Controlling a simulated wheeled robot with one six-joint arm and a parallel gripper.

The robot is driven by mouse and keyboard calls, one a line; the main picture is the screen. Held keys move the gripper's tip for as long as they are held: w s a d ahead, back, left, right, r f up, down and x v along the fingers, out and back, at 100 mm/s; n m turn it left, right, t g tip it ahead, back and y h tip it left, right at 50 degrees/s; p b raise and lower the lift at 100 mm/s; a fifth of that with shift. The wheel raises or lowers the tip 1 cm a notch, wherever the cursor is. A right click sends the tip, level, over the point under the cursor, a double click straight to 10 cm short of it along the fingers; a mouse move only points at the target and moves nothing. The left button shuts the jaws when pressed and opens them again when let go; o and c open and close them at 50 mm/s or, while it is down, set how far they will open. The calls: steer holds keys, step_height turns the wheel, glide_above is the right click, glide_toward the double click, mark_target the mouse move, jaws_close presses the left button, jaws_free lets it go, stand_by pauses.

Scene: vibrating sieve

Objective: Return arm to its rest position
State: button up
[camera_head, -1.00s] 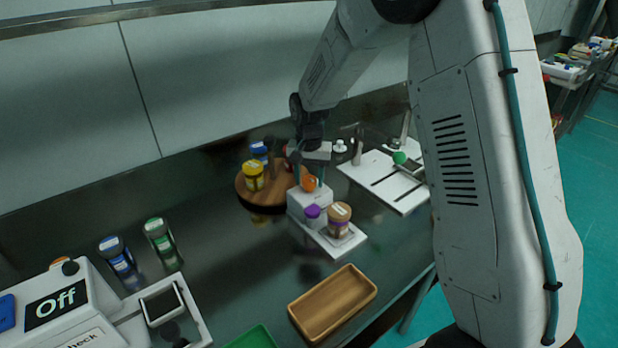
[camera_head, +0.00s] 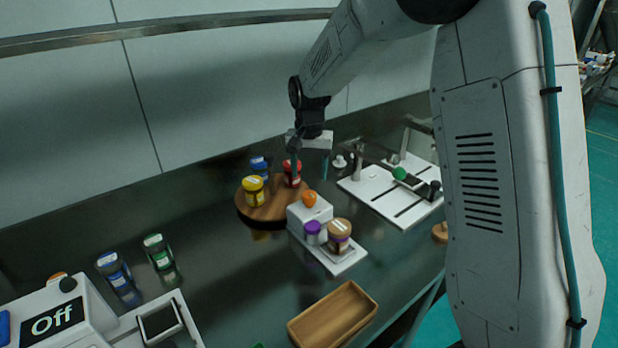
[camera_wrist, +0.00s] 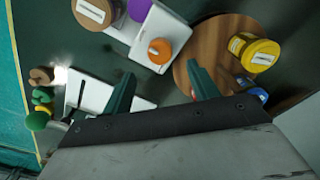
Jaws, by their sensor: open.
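My gripper (camera_head: 309,163) hangs in the air above the bench, near the wooden turntable and the small white device. In the wrist view, the two green fingers of my gripper (camera_wrist: 163,92) are spread apart with nothing between them. My arm reaches over the bench from the right side of the head view. The white device (camera_head: 312,212) has an orange knob (camera_head: 309,198) on top.
The round wooden turntable (camera_head: 269,209) holds yellow, blue and red jars. A white plate with a stand (camera_head: 385,200) is to the right. A wooden tray (camera_head: 333,316) lies in front. Blue and green jars stand left, behind a device reading Off (camera_head: 58,320). The bench middle is clear.

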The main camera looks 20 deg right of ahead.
stand_by(0.4)
steer(key=shift+s+f+n, duration=0.1)
steer(key=shift+s+n, duration=0.2)
steer(key=s+d+r+n, duration=0.1)
steer(key=s+r, duration=0.3)
steer(key=s, duration=0.8)
steer(key=s+d+r+n+t, duration=0.1)
steer(key=s+r, duration=0.3)
steer(key=s, duration=0.9)
steer(key=s+d+r+n, duration=0.1)
steer(key=s+r+n, duration=0.2)
steer(key=s, duration=0.9)
step_height(320, 180, up, 2)
steer(key=shift+s+r, duration=0.1)
steer(key=shift+s, duration=0.15)
